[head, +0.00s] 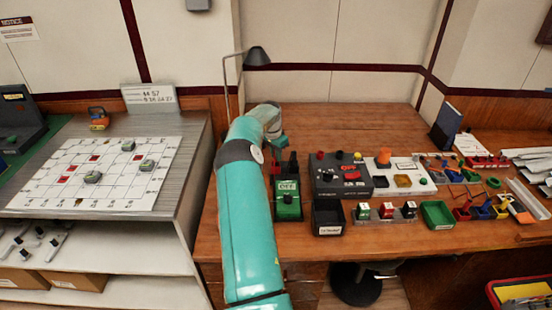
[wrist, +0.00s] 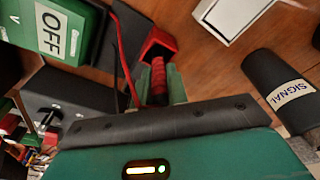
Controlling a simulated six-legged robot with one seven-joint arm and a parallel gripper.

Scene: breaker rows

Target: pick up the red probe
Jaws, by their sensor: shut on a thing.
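The red probe (wrist: 157,78) stands between the two green fingers of my gripper (wrist: 161,84) in the wrist view. The fingers are shut on its ribbed red handle. Its far end is at a red holder (wrist: 158,42); I cannot tell whether it still sits inside. A red lead runs beside the probe toward the green meter (wrist: 82,22) marked OFF. In the head view the meter (head: 288,207) stands just right of my arm, and my gripper (head: 277,145) is above and behind it. My arm hides part of that area.
In the head view, a dark control box (head: 340,190), a black bin (head: 328,218) and a green bin (head: 437,214) stand to the right. The bench behind them is clear.

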